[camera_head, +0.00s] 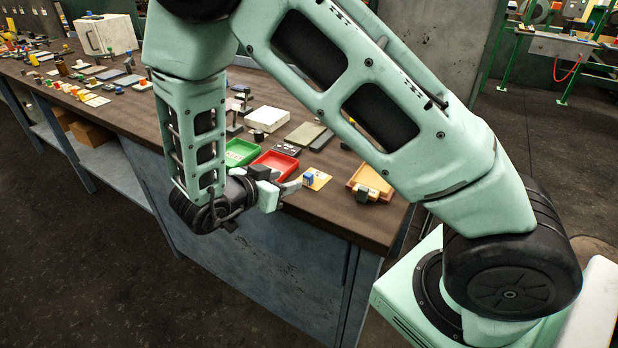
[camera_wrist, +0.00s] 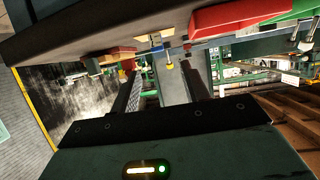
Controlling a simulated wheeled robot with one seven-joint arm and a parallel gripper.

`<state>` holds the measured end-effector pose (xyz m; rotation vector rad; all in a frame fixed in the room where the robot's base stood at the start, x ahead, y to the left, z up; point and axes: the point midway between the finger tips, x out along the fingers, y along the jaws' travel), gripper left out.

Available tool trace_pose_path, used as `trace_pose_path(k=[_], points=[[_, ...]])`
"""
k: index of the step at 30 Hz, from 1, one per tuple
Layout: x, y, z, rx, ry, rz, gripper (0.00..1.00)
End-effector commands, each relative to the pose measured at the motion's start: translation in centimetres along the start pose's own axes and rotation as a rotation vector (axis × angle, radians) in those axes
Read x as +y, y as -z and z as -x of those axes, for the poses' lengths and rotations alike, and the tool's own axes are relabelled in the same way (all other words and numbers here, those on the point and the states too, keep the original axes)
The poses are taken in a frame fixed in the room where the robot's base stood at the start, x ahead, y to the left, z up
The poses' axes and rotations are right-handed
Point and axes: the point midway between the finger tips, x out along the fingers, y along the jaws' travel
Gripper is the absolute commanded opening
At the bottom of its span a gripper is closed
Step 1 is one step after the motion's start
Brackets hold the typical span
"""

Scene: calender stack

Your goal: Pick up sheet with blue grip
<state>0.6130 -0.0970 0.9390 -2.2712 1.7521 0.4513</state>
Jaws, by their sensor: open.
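A small orange-yellow sheet (camera_head: 318,180) lies on the workbench near its front edge, just right of the red tray. A small blue grip (camera_head: 309,178) stands on it. My gripper (camera_head: 288,187) is at the bench's front edge, left of the sheet, with a visible gap to the blue grip. In the wrist view my gripper (camera_wrist: 160,78) has its two dark fingers apart, with nothing seen held between them. A small pale yellow piece, possibly the sheet, shows at the top of the wrist view, but I cannot tell for sure.
The red tray (camera_head: 277,163) and a green tray (camera_head: 241,151) sit left of the sheet. A wooden tray (camera_head: 371,180) stands to its right. Blocks and plates crowd the workbench (camera_head: 335,219) behind. Bare bench top shows along the front edge at right.

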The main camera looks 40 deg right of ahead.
Motion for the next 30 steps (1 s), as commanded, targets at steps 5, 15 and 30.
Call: trace_pose_path(k=[5, 15, 30], points=[[0.1, 0.1, -3.3, 0.001, -0.002, 0.001, 0.45], [0.2, 0.2, -6.2, 0.001, -0.001, 0.002, 0.45], [0.4, 0.1, -10.2, -0.002, 0.002, 0.000, 0.45]])
